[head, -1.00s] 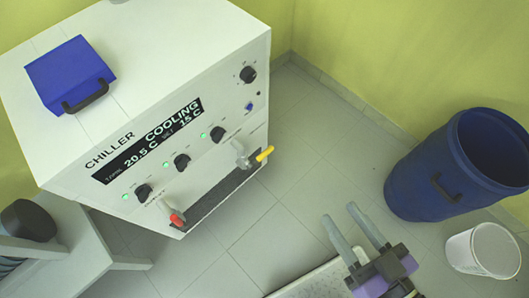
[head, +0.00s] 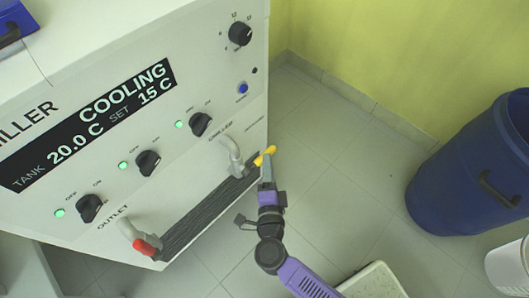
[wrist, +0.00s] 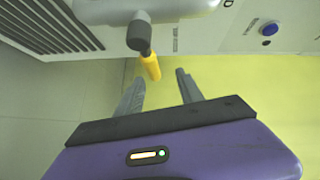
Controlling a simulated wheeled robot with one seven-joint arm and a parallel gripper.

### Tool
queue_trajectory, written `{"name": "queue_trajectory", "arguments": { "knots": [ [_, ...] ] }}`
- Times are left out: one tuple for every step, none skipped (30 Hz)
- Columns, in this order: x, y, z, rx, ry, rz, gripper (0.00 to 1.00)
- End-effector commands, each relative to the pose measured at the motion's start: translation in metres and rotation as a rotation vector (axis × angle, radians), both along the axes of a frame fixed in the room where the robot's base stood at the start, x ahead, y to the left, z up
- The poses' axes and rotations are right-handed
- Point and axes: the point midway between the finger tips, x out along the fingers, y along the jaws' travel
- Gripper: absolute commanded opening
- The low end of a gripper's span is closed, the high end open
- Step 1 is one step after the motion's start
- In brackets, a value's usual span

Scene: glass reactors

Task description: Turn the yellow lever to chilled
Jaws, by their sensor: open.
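The yellow lever (head: 265,156) sits on a bent grey pipe (head: 233,158) low on the right of the chiller's front. It points outward to the right and slightly up in the head view. In the wrist view the yellow lever (wrist: 151,68) hangs from a dark round hub, just ahead of the gap between my fingertips. My gripper (head: 267,170) is open at the lever's end; it also shows in the wrist view (wrist: 160,78) with nothing between its fingers. I cannot tell whether a finger touches the lever.
The white chiller (head: 200,50) has a display (head: 90,125) reading COOLING, TANK 20.0 C, SET 15 C, and several black knobs. A red-handled outlet valve (head: 145,246) is at lower left. A blue barrel (head: 450,180) and white bucket (head: 508,268) stand right. Floor between is clear.

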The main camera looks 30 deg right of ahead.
Motion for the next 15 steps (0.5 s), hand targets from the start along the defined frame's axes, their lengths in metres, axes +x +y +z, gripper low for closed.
{"name": "queue_trajectory", "arguments": {
  "knots": [
    [0.007, 0.001, -0.01, 0.018, 0.001, -0.008, 0.44],
    [0.009, 0.002, -0.011, 0.025, 0.002, -0.013, 0.44],
    [0.011, 0.002, -0.014, 0.033, 0.006, -0.018, 0.44],
    [0.012, 0.002, -0.015, 0.037, 0.007, -0.02, 0.44],
    [0.014, 0.001, -0.016, 0.039, 0.007, -0.021, 0.44],
    [0.017, 0.0, -0.016, 0.041, 0.007, -0.022, 0.44],
    [0.019, -0.001, -0.016, 0.041, 0.006, -0.022, 0.44],
    [0.022, -0.003, -0.017, 0.04, 0.006, -0.023, 0.44],
    [0.027, -0.005, -0.018, 0.041, 0.006, -0.022, 0.44],
    [0.031, -0.007, -0.018, 0.041, 0.006, -0.021, 0.44],
    [0.035, -0.01, -0.019, 0.041, 0.005, -0.022, 0.44],
    [0.041, -0.013, -0.02, 0.041, 0.004, -0.023, 0.44],
    [0.045, -0.015, -0.021, 0.041, 0.006, -0.022, 0.44],
    [0.049, -0.017, -0.022, 0.039, 0.005, -0.022, 0.44],
    [0.054, -0.02, -0.022, 0.039, 0.005, -0.022, 0.44]
  ]
}}
